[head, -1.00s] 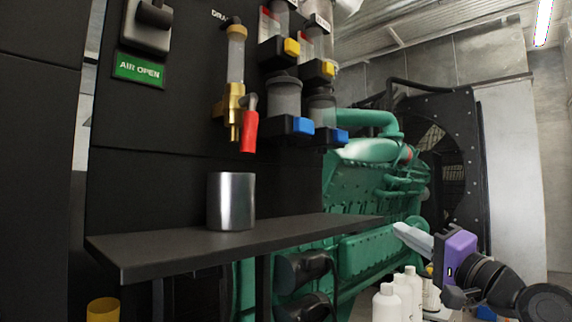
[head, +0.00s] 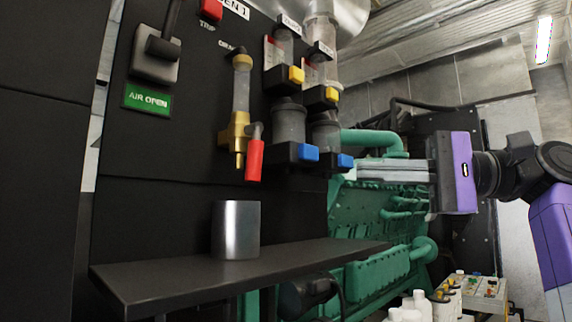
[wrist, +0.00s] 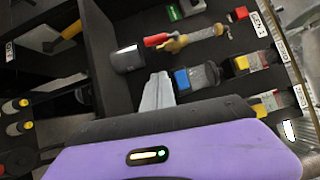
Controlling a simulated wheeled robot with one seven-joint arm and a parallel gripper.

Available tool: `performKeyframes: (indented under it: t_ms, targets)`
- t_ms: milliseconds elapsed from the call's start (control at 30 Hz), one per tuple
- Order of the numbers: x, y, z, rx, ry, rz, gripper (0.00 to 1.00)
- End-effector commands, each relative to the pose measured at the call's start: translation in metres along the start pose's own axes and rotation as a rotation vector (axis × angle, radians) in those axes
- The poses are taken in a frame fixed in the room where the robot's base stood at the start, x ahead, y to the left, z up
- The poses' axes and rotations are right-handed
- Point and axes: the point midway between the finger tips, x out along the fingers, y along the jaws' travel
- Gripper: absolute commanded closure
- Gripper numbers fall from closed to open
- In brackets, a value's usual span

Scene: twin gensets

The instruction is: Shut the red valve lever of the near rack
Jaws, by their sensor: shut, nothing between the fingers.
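The red valve lever (head: 255,160) hangs straight down beside the brass drain valve (head: 237,135), under a clear tube on the black rack panel. In the wrist view the red lever (wrist: 157,39) and the brass valve (wrist: 180,42) lie beyond my fingers. A metal cup (head: 236,230) stands on the shelf below the valve; it also shows in the wrist view (wrist: 127,58). My gripper (head: 360,170) is shut and empty, to the right of the lever and apart from it, at about the lever's height. In the wrist view its fingers (wrist: 157,92) are together.
Filter bowls with blue knobs (head: 308,153) and yellow knobs (head: 297,75) hang between the lever and my gripper. The black shelf (head: 160,280) juts out below. A green engine (head: 350,220) stands behind. White bottles (head: 415,305) stand low at the right.

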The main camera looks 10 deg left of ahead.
Motion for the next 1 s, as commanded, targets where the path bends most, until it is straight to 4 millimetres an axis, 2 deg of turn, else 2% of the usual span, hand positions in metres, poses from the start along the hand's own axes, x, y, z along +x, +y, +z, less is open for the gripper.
performKeyframes:
  t_ms: [233, 367, 867, 1000]
  targets:
    - [0.002, 0.0, -0.001, -0.001, 0.002, -0.001, 1.0]
    - [0.012, -0.001, -0.001, -0.001, 0.002, -0.002, 1.0]
    - [0.105, -0.002, -0.001, -0.002, 0.002, -0.001, 1.0]
    - [0.118, -0.001, 0.016, -0.004, 0.002, -0.001, 1.0]
